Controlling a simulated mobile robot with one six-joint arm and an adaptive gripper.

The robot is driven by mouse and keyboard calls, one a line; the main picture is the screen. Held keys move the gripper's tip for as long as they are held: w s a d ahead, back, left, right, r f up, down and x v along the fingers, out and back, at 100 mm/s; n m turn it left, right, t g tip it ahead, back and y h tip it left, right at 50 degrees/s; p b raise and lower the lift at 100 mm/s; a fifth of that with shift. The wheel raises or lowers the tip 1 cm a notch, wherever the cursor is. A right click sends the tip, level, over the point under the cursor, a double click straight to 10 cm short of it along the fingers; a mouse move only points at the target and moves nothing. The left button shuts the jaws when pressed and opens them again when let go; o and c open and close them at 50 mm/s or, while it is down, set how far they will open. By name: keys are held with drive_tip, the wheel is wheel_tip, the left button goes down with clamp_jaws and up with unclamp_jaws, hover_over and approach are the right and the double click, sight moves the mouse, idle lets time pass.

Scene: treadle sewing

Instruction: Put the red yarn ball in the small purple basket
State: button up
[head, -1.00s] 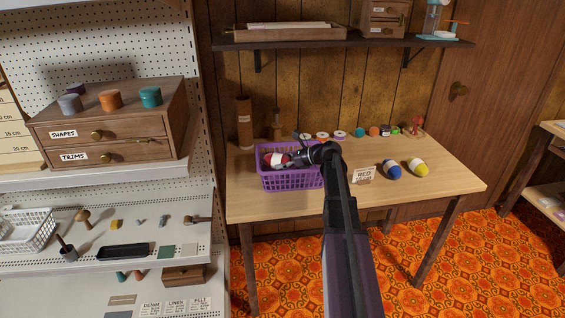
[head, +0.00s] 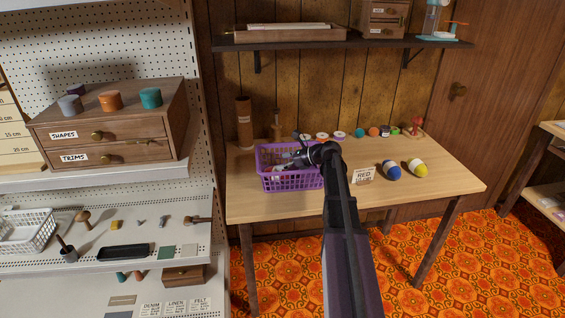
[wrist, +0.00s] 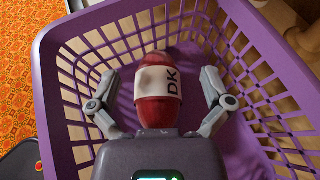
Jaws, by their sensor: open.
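The red yarn ball (wrist: 155,110), with a white band marked DK, lies inside the small purple basket (wrist: 60,130) in the wrist view. My gripper (wrist: 158,85) is open, with one finger on each side of the ball and a visible gap at each side. In the head view the purple basket (head: 292,182) stands on the left part of the wooden table. My gripper (head: 289,163) reaches down into it from the right. The ball is mostly hidden there by the basket and gripper.
A blue yarn ball (head: 392,171) and a yellow yarn ball (head: 418,169) lie on the table (head: 445,178) to the right, beside a RED card (head: 362,176). Several spools line the table's back. A dark shelf (head: 340,44) hangs above. The table's right front is clear.

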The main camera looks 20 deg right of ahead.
drive_tip(key=shift+r, duration=0.4)
drive_tip(key=shift+s+d+r+p, duration=0.15)
drive_tip(key=shift+d+r+p, duration=0.05)
drive_tip(key=shift+p, duration=0.3)
drive_tip(key=p+v, duration=0.4)
drive_tip(key=v, duration=0.7)
drive_tip(key=shift+d, duration=0.2)
drive_tip(key=shift+s, duration=0.15)
